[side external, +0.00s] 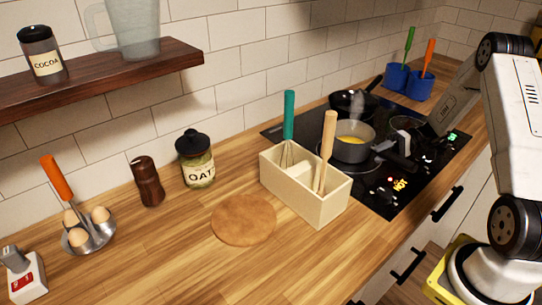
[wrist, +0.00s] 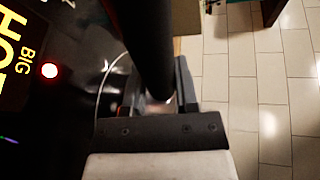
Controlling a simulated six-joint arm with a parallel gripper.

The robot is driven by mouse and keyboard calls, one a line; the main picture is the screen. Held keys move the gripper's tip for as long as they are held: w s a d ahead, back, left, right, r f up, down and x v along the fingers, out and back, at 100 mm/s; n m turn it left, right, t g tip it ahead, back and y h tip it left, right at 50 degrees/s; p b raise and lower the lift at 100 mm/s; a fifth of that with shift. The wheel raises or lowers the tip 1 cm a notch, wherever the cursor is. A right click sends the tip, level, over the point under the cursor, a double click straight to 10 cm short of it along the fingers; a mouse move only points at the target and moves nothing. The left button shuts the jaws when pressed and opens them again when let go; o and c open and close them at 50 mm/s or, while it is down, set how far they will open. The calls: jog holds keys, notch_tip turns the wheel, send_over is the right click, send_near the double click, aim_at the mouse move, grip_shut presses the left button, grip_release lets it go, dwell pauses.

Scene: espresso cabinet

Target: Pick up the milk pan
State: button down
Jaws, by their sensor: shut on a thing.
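The grey pan (side external: 353,146), which I take to be the milk pan, is on the black cooktop with something yellow inside. My gripper (side external: 402,146) is at its right, at the handle side. In the wrist view, my gripper (wrist: 158,103) is shut on a thick black handle (wrist: 150,45) that runs up between the two fingers. The pan's bowl is not seen in the wrist view. From these views I cannot tell whether the pan is resting on the cooktop or slightly raised.
A black frying pan (side external: 345,103) is behind on the cooktop (side external: 385,195), which shows a lit HOT sign. A cream utensil box (side external: 300,195) stands close on the left. The counter front edge and tiled floor (wrist: 260,90) are to the right.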

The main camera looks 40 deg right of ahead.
jog(key=shift+r, duration=0.2)
jog(key=shift+r, duration=1)
jog(key=s+r, duration=0.1)
jog(key=r, duration=0.1)
jog(key=s+a+r, duration=0.1)
jog(key=s+r, duration=0.1)
jog(key=s+a+r, duration=0.1)
jog(key=s+r, duration=0.1)
jog(key=r, duration=0.1)
jog(key=shift+a+r, duration=0.1)
jog(key=s+a+r, duration=0.3)
jog(key=s, duration=0.4)
jog(key=shift+s+a+r, duration=0.25)
jog(key=shift+s+a, duration=0.05)
jog(key=shift+a, duration=0.05)
jog(key=shift+w, duration=0.1)
